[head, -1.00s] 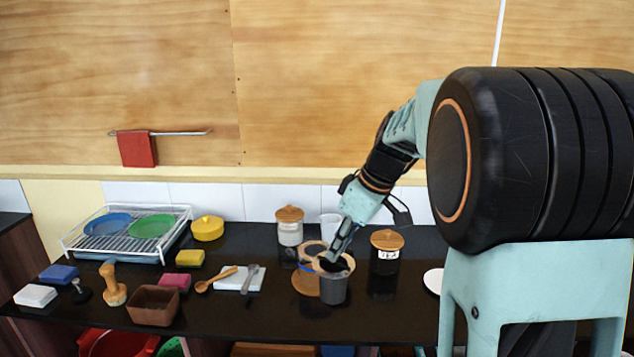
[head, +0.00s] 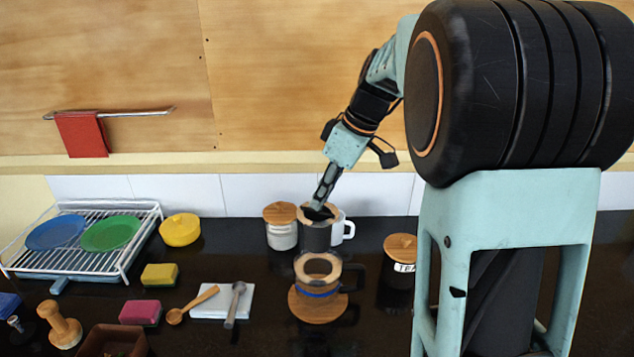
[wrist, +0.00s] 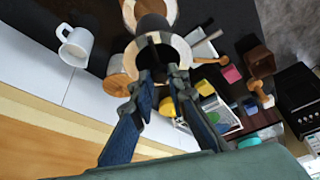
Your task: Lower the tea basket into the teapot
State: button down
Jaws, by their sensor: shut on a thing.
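The tea basket (head: 316,238) is a dark grey cup with a wooden rim. My gripper (head: 318,212) is shut on its rim and holds it roughly upright. In the wrist view both fingers meet the near side of the basket's rim (wrist: 182,52). The teapot (head: 318,288) is glass with a wooden collar and a blue band, and stands on a round wooden trivet (head: 318,309). In the head view the basket is above and behind the teapot, apart from it. The teapot's opening is uncovered. Its collar (wrist: 165,12) shows partly at the wrist view's top edge.
A wood-lidded white jar (head: 282,235) and a white mug (head: 347,229) stand close beside the basket. A TEA jar (head: 400,262) stands right of the teapot. Left are a spoon (head: 192,304), a white tile (head: 215,303), sponges and a dish rack (head: 130,262).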

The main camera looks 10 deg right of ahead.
aim_at(322, 212)
jog(key=shift+w, duration=0.1)
jog(key=shift+s+f+b, duration=0.2)
jog(key=shift+f+b, duration=0.25)
jog(key=shift+f, duration=0.15)
jog(key=shift+w+f+b, duration=0.1)
jog(key=shift+f+b, duration=0.95)
jog(key=shift+f, duration=0.75)
jog(key=shift+r, duration=0.1)
jog(key=shift+f+b, duration=0.35)
jog(key=shift+b, duration=0.2)
jog(key=shift+f, duration=0.1)
jog(key=shift+f+b, duration=2.2)
jog(key=shift+f, duration=0.15)
